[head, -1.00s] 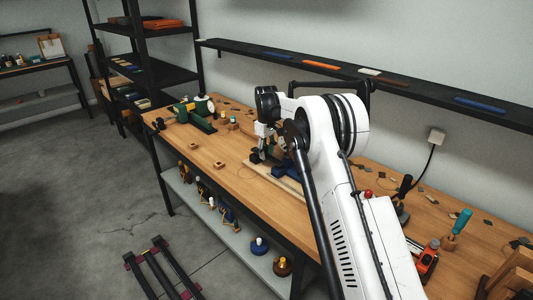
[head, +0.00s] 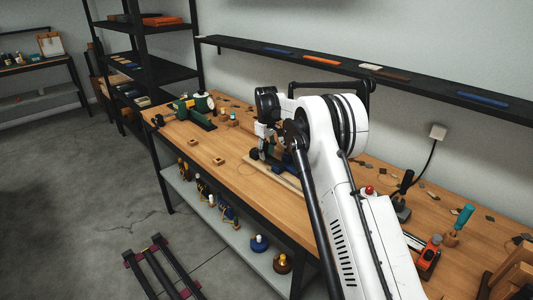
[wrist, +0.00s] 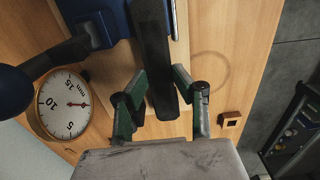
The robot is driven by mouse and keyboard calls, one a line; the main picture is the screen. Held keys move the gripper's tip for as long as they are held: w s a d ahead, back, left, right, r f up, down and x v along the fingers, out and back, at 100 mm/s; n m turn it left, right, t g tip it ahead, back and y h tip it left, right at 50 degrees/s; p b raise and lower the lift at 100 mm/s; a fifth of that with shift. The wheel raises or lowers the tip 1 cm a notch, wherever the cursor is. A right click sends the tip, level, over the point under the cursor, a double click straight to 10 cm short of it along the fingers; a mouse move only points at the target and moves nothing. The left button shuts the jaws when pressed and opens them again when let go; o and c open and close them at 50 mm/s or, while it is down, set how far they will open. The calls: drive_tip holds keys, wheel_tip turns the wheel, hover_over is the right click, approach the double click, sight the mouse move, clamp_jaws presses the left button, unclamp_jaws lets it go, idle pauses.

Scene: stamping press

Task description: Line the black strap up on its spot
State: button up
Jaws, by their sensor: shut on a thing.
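The black strap (wrist: 155,45) is a long dark bar in the wrist view, running from the top edge down between the green fingers of my gripper (wrist: 158,82). My gripper is shut on it near its lower end. The strap lies alongside the blue body of the press (wrist: 100,22), with a thin bright strip at its right. Its far end is cut off by the frame, and its spot cannot be made out. In the head view my gripper (head: 263,138) is small beside the press, and my arm hides much of that area.
A round dial (wrist: 65,103) stands close left of my gripper. A small wooden block (wrist: 230,122) lies to the right, by a ring mark on the bench. A green machine (head: 195,112) is at the bench's far end. A black wall shelf (head: 350,70) runs behind.

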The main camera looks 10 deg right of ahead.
drive_tip(key=o, duration=1)
drive_tip(key=shift+c, duration=0.6)
drive_tip(key=shift+r+p, duration=1.15)
drive_tip(key=shift+r, duration=2.3)
